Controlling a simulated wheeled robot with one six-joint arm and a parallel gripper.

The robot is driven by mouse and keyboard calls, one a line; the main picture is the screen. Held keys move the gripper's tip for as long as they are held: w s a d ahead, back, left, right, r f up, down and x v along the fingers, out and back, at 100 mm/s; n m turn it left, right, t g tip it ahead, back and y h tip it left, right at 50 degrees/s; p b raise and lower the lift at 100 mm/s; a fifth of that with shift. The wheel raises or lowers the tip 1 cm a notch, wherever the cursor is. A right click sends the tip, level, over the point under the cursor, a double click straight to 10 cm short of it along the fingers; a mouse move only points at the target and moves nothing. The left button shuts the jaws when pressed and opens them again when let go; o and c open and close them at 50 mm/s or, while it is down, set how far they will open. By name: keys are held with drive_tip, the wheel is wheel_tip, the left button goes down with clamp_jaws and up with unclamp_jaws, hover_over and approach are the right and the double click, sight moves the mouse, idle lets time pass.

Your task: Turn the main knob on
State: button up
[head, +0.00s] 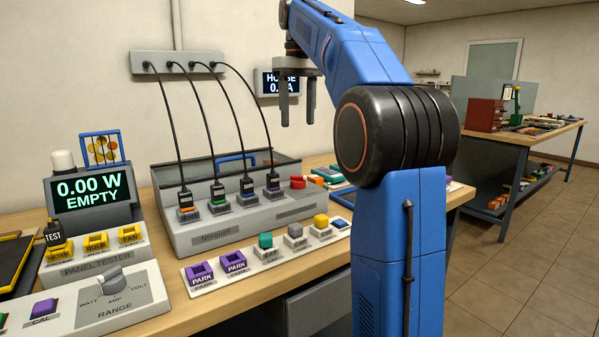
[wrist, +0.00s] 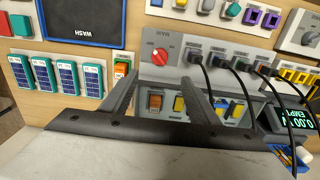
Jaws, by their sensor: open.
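The main knob (wrist: 160,57) is a round red dial on a grey plate in the wrist view, its lettering upside down there. It also shows as a small red shape in the head view (head: 298,182), at the right end of the grey charger unit (head: 190,240). I cannot tell which setting it points to. My gripper (head: 298,115) hangs fingers down above the charger's right end, well clear of the knob. In the wrist view its two fingers (wrist: 160,82) are apart, with nothing between them, and the knob appears between and beyond their tips.
Several black cables rise from the charger to a wall strip (head: 175,62). A wall display (head: 268,85) is partly behind my gripper. A panel tester (head: 100,268) stands left. A row of caps and PARK blocks (head: 265,252) lies in front. Blue cells (wrist: 60,77) sit beside the knob.

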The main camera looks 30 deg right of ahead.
sight(298, 181)
wheel_tip(298, 181, down, 17)
drive_tip(key=shift+f, duration=0.15)
idle(0.6)
drive_tip(key=c, duration=1)
